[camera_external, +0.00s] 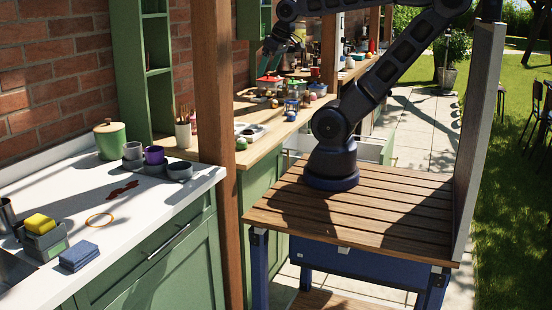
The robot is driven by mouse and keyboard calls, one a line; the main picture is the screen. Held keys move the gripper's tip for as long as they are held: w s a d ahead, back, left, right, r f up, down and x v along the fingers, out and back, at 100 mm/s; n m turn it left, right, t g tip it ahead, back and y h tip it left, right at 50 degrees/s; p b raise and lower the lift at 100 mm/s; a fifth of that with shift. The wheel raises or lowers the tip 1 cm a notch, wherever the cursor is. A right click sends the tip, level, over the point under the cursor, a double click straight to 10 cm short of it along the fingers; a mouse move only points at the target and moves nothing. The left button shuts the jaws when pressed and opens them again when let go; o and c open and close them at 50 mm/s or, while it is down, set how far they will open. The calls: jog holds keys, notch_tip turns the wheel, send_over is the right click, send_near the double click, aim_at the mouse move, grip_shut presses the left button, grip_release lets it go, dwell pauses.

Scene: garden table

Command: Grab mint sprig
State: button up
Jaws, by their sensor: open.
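My gripper (270,52) is small and dark at the upper left end of my arm. It is open, pointing down above the far part of the wooden counter (228,138). I cannot make out a mint sprig; it is too small to tell or hidden among the crowded items on that counter. Whether anything lies between the fingers is too small to see.
Red-lidded pots (268,81), several small jars and round items crowd the counter near my gripper. A wooden post (213,90) stands in front. A utensil cup (183,134) and a green canister (110,139) stand at left. An open drawer (372,149) juts out.

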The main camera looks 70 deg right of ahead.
jog(key=c, duration=0.6)
jog(key=shift+c, duration=0.2)
jog(key=w+d+f+m+g+h, duration=0.1)
jog(key=w+d+m, duration=0.4)
jog(key=w+d, duration=0.7)
jog(key=w+d+m, duration=0.4)
jog(key=w+d, duration=0.5)
jog(key=w, duration=0.6)
jog(key=m+g+h, duration=0.4)
jog(key=m+h, duration=0.1)
jog(key=m, duration=0.4)
send_over(245, 110)
jog(key=a, duration=0.4)
notch_tip(245, 110, down, 24)
jog(key=shift+w+x, duration=0.15)
jog(key=shift+x, duration=2.4)
jog(key=shift+w+x, duration=0.1)
jog(key=shift+x, duration=2.5)
